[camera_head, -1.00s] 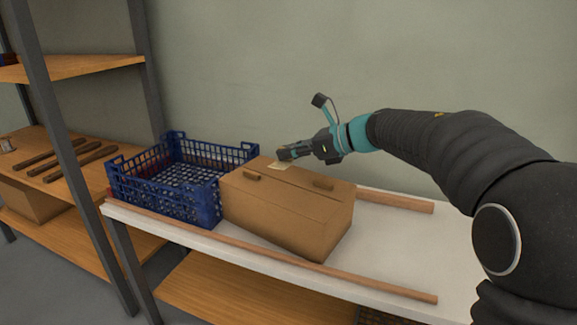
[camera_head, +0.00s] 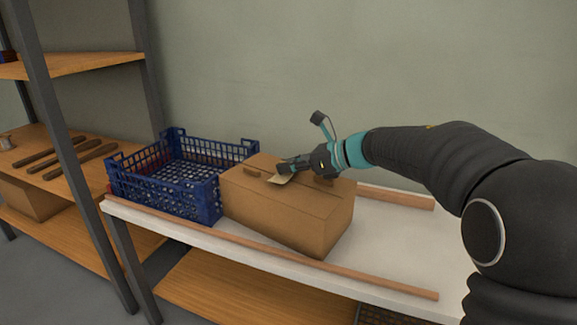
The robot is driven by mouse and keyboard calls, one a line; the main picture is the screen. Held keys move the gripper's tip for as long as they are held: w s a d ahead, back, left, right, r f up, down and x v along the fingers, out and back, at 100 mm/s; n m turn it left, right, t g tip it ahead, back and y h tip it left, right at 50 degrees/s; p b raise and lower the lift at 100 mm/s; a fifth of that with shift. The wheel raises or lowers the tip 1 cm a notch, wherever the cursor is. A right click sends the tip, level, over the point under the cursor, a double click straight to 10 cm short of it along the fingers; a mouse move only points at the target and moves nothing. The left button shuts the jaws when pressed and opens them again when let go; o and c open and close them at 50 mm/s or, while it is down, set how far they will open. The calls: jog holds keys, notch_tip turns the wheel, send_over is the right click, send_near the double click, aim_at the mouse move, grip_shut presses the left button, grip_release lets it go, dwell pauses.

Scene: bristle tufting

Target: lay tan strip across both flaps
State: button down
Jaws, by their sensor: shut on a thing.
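A brown cardboard box (camera_head: 275,218) stands on the white table with its two top flaps shut and a seam running along the top. My gripper (camera_head: 283,169) is over the middle of the box top, shut on the tan strip (camera_head: 280,180). The strip hangs from the fingertips close to the seam. I cannot tell whether it touches the flaps.
A blue crate (camera_head: 206,207) stands right beside the box on the left. A wooden rail (camera_head: 280,251) runs along the front edge of the white table (camera_head: 400,235), another (camera_head: 397,198) along the back. The table right of the box is clear. Shelves with dark rods (camera_head: 83,158) stand at the left.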

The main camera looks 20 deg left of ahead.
jog(key=shift+f+b, duration=0.3)
jog(key=shift+f, duration=0.05)
jog(key=c, duration=1.2)
grip_release()
jog(key=shift+r, duration=0.1)
